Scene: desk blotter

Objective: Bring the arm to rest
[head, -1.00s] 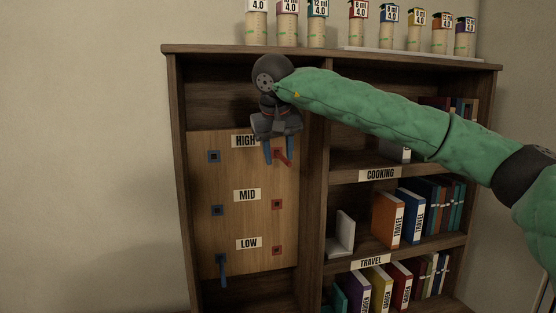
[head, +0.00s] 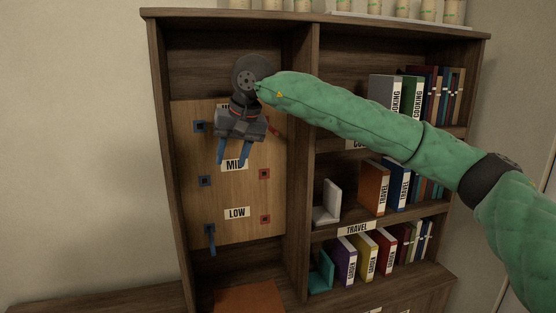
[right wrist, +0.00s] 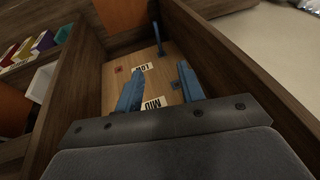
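My right gripper (head: 232,162) hangs in front of the wooden peg board (head: 235,196), over its upper half near the MID label. Its two blue fingers are apart with nothing between them; they also show open in the right wrist view (right wrist: 161,72). A red peg (head: 273,129) sticks out at the upper right of the board, right of the gripper and apart from the fingers. A blue peg (head: 211,241) sits in the low left socket; it also shows in the right wrist view (right wrist: 158,38). The HIGH label is mostly hidden. My left gripper is not in view.
The board stands in the left bay of a dark bookcase (head: 300,170), with side walls close by. Books (head: 374,188) and a white bookend (head: 327,203) fill shelves at right, beneath my arm. Several jars (head: 427,11) stand on top. Bare wall lies to the left.

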